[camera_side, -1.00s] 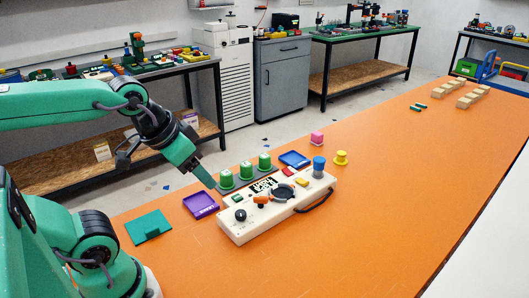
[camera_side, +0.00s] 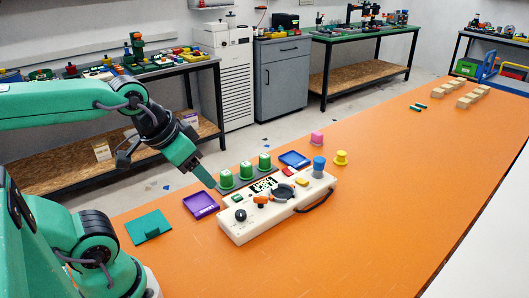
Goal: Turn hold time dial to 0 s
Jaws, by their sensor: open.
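A white control box (camera_side: 262,222) lies on the orange table. Labels are too small to read, so I cannot tell which is the hold time dial. My gripper (camera_side: 207,180) is open and empty, above and to the left of the box, pointing down to the right. It touches none of the knobs.
Three green-capped pieces stand on a dark strip (camera_side: 232,191) behind the box. A purple tray (camera_side: 201,204), a green plate (camera_side: 148,227), a blue tray (camera_side: 294,159), a pink block (camera_side: 316,138) and a yellow spool (camera_side: 341,158) lie around it. The table's front is clear.

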